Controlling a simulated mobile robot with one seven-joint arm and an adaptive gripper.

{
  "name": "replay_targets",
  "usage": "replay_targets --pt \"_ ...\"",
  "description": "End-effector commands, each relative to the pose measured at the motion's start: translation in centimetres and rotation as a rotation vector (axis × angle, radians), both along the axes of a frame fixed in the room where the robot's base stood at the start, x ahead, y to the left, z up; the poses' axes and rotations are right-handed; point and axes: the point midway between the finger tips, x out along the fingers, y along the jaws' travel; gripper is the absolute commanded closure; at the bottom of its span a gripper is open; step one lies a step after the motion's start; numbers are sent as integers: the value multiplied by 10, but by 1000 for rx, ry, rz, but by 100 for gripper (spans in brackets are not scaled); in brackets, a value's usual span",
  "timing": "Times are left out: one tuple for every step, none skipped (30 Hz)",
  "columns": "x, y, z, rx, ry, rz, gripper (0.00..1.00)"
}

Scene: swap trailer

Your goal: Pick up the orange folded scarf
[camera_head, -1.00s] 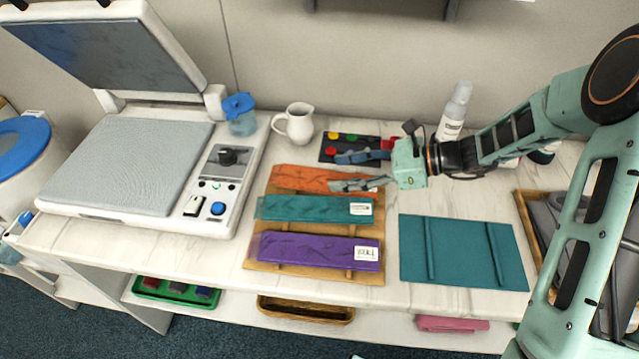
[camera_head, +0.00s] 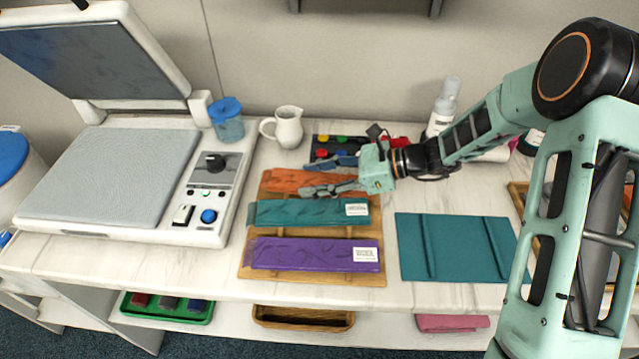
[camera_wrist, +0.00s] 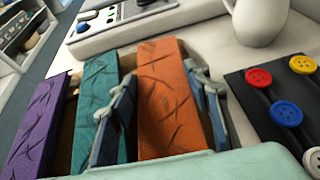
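The orange folded scarf (camera_head: 292,180) lies at the back of a wooden rack (camera_head: 312,275), behind the teal folded scarf (camera_head: 300,213) and the purple folded scarf (camera_head: 305,253). My gripper (camera_head: 325,176) is over the right part of the orange scarf. In the wrist view, the orange scarf (camera_wrist: 165,95) lies between my two spread fingers, and my gripper (camera_wrist: 165,108) is open. One finger is on the teal scarf side, the other on the button board side. I cannot tell whether the fingers touch the scarf.
A dark board with coloured buttons (camera_wrist: 290,105) is close beside one finger. A white pitcher (camera_head: 286,127), a blue-lidded jar (camera_head: 227,120) and a white bottle (camera_head: 444,107) stand behind. The heat press (camera_head: 125,180) is at left, a teal folder (camera_head: 460,248) at right.

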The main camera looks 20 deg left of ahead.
Motion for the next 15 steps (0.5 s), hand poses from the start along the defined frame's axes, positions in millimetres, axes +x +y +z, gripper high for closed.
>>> replay_targets --pt "0 0 0 0 0 0 71" --pt "0 0 0 0 0 0 74" --pt "0 0 0 0 0 0 78" --pt "0 0 0 0 0 0 80" --pt "0 0 0 0 0 0 80" --pt "0 0 0 0 0 0 81" --pt "0 0 0 0 0 0 81" --pt "0 0 0 0 0 0 81" --pt "0 0 0 0 0 0 81" --pt "0 0 0 0 0 0 81" --pt "0 0 1 0 0 0 81" --pt "0 0 2 0 -1 0 81" --pt "0 0 3 0 -1 0 81" --pt "0 0 4 0 -2 1 81" --pt "0 0 7 0 -2 1 81"
